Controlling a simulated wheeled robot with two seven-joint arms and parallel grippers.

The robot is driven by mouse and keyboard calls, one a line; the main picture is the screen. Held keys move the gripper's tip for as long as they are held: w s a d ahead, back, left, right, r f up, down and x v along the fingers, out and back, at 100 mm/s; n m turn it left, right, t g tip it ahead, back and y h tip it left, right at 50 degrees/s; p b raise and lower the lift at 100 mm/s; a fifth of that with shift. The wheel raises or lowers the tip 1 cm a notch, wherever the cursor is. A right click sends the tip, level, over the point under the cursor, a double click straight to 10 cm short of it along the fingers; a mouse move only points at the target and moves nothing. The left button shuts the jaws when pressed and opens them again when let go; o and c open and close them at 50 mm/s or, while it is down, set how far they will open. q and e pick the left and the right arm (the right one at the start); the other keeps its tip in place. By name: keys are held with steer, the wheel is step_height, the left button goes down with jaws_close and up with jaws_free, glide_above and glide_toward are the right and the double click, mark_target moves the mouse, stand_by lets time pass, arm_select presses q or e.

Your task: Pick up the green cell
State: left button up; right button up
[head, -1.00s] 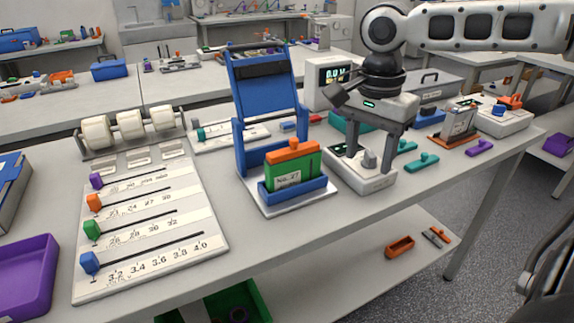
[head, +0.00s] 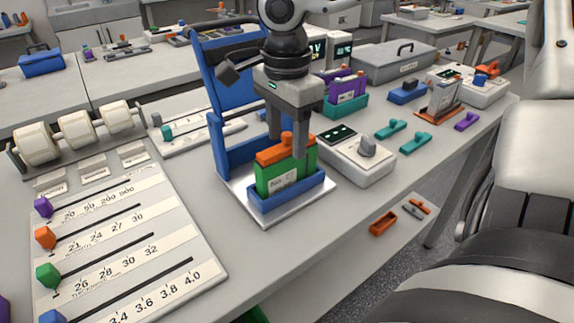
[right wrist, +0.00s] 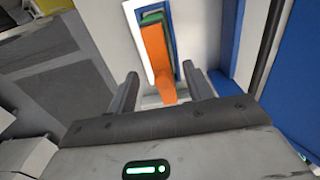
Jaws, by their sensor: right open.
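The green cell (head: 264,179) with an orange top and knob stands upright in the blue cradle (head: 305,193) of the blue-framed fixture. A white label is on its front. My right gripper (head: 287,146) is open above the cell, pointing down, with its fingers on either side of the orange knob. In the right wrist view, the orange top of the cell (right wrist: 158,52) lies between and beyond the open fingers (right wrist: 163,88). I cannot tell whether the fingers touch it. My left gripper is not in view.
The blue upright frame (head: 228,75) stands behind the cell. A white box with a grey knob (head: 367,147) is close on the right. A purple cell (head: 346,88) sits in a teal holder behind. A slider board (head: 205,270) lies at front left.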

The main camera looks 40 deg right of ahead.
mark_target(287, 169)
steer(key=shift+w+d+f, duration=0.1)
steer(key=shift+f, duration=1.3)
steer(key=shift+d+f, duration=0.1)
steer(key=shift+f, duration=1.25)
steer(key=shift+r, duration=0.1)
jaws_close()
